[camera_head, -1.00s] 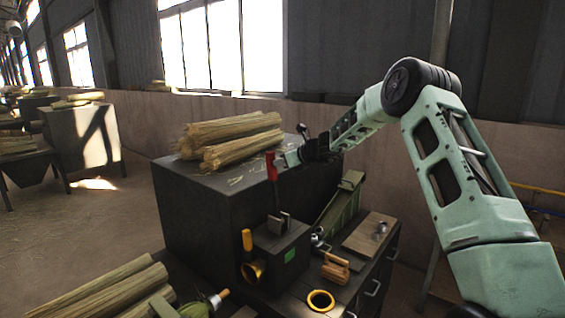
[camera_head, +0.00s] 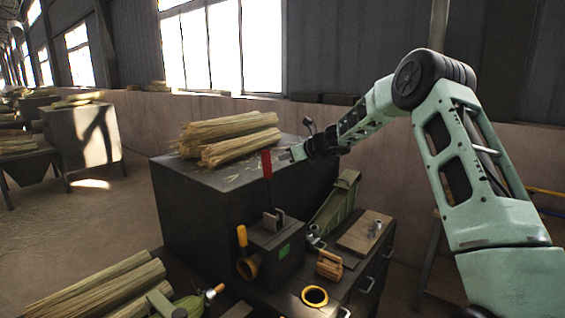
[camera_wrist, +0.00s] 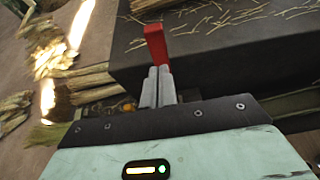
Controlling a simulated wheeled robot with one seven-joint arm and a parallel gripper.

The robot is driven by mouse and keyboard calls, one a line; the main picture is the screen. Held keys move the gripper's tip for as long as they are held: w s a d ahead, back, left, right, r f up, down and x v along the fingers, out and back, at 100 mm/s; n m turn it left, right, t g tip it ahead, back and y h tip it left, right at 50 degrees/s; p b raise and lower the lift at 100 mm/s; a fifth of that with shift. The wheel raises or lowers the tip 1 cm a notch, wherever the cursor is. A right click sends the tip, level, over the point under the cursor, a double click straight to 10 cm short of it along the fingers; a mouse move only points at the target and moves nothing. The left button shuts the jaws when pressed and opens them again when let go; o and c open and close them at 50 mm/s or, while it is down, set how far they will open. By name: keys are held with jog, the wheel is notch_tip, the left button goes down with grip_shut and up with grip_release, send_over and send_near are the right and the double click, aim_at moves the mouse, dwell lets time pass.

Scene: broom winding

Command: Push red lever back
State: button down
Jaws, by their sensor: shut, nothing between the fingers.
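The red lever (camera_head: 267,165) stands nearly upright on a small dark box (camera_head: 277,245) with a green patch, in front of the large dark cabinet. My gripper (camera_head: 291,154) is just to the right of the red handle in the head view, over the cabinet top, with a small gap in the picture. In the wrist view the shut fingers (camera_wrist: 158,80) point at the red lever (camera_wrist: 156,45), which shows just past their tips. I cannot tell whether they touch. Nothing is held. The lever's lower part is hidden behind the fingers in the wrist view.
Straw bundles (camera_head: 235,138) lie on the cabinet top (camera_head: 225,180) behind the lever. A yellow-handled part (camera_head: 242,237) is on the small box's left. A yellow ring (camera_head: 314,296), a wooden piece (camera_head: 329,264) and a board (camera_head: 360,235) lie on the lower bench.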

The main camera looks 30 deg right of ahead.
jog(key=s+d+r+b, duration=0.2)
jog(key=s+r, duration=0.2)
jog(key=r, duration=0.2)
jog(key=shift+s+r, duration=0.15)
jog(key=shift+s, duration=0.25)
jog(key=shift+a, duration=0.15)
